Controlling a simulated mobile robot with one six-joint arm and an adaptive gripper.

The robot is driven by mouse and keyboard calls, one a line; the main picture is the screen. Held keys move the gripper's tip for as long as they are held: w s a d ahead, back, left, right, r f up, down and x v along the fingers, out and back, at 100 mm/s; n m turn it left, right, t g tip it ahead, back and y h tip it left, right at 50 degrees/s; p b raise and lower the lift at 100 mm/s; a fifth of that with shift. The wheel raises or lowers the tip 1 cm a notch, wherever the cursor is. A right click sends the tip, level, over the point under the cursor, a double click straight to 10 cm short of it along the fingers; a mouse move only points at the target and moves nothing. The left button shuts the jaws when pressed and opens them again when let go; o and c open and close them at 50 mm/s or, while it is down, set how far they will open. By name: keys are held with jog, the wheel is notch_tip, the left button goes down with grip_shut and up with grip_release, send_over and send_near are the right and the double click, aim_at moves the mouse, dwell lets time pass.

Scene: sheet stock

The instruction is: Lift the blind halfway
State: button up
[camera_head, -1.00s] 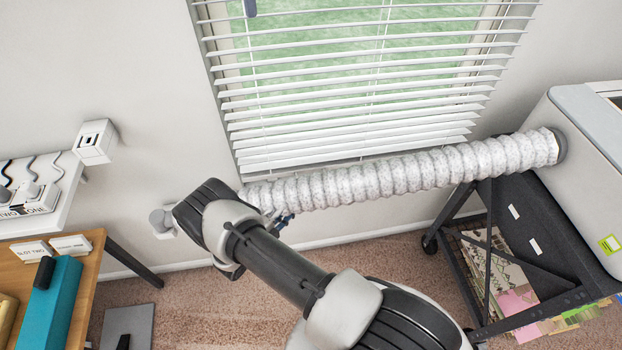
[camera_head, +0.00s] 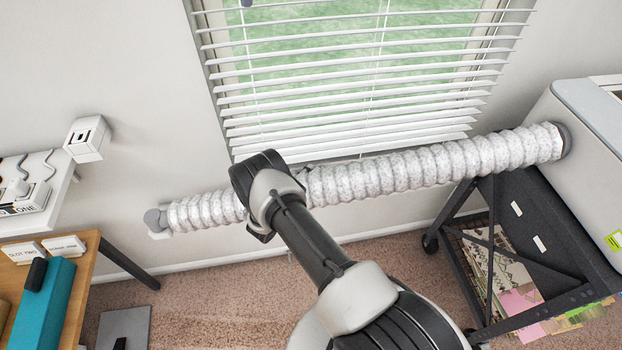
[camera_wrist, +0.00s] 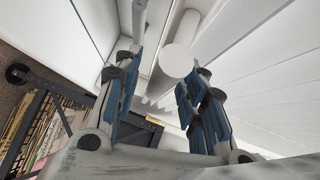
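The white slatted blind (camera_head: 350,95) hangs over the window, its slats spread across the glass and stacked closer at the bottom. A small grey-blue knob (camera_head: 246,3) shows at the top edge, beside the blind's left part. My gripper is hidden behind my wrist in the head view. In the wrist view my gripper (camera_wrist: 160,78) is open, with blue-padded fingers apart. A smooth white cylinder with a round end (camera_wrist: 178,59) appears between or beyond the fingers; I cannot tell what it is or whether they touch it. White slats (camera_wrist: 265,85) fill the right side.
A ribbed white duct (camera_head: 400,172) runs below the blind, behind my arm, to a large white machine (camera_head: 590,130). A black wheeled cart (camera_head: 490,260) stands at right. A wooden table (camera_head: 85,265) with a teal object (camera_head: 42,305) is at left.

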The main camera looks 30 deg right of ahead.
jog(key=shift+c, duration=0.6)
grip_shut()
